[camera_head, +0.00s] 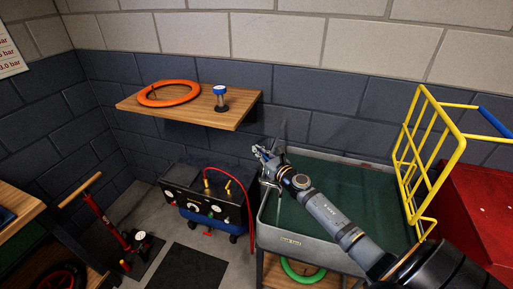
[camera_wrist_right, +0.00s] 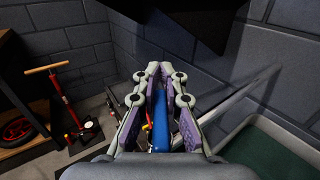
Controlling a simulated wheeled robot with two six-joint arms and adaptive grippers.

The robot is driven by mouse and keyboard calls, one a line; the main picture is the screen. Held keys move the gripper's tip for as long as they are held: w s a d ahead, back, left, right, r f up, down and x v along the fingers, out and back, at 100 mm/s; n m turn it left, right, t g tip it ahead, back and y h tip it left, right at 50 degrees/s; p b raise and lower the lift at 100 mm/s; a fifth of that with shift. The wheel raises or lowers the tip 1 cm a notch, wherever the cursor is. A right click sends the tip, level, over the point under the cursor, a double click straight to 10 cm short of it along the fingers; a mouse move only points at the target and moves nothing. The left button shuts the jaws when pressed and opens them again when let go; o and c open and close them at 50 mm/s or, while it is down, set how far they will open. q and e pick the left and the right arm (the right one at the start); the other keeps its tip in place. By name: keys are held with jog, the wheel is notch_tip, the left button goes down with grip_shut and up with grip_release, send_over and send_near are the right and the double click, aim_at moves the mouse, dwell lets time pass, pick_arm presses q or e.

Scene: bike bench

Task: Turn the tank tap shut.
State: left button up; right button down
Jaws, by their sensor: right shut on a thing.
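The grey tank (camera_head: 272,238) with dark green water inside stands at the middle right in the head view. Its corner also shows at the lower right of the right wrist view. My right gripper (camera_head: 262,152) is at the tank's back left corner. In the right wrist view its fingers (camera_wrist_right: 158,85) are closed around a blue lever (camera_wrist_right: 160,130), which looks like the tap's handle. A thin grey pipe (camera_wrist_right: 240,92) runs up to the right beside the fingers. The tap's body is mostly hidden by the gripper. My left gripper is out of view.
A compressor (camera_head: 188,200) with a red hose stands left of the tank. A wooden shelf (camera_head: 225,117) with an orange ring (camera_head: 168,94) hangs above. A yellow rack (camera_head: 409,150) rises at the tank's right, near a red cabinet (camera_head: 475,215). A floor pump (camera_head: 118,235) stands at the left.

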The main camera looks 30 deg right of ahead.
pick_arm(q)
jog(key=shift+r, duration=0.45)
pick_arm(e)
jog(key=shift+s+d+m+g+h, duration=0.25)
jog(key=shift+d+m+g+h, duration=0.55)
jog(key=shift+m+h, duration=1.4)
jog(key=shift+s+d+m+g+h, duration=0.25)
jog(key=shift+m+g+h, duration=1.1)
jog(key=shift+h, duration=1.5)
jog(key=shift+s+d+m+g+h, duration=0.2)
jog(key=shift+d+m+g+h, duration=0.55)
jog(key=shift+m+h, duration=1.45)
jog(key=shift+a+g+h, duration=0.15)
jog(key=shift+g+h, duration=0.25)
jog(key=shift+h, duration=0.15)
jog(key=c, duration=1.4)
grip_release()
jog(key=shift+s, duration=0.1)
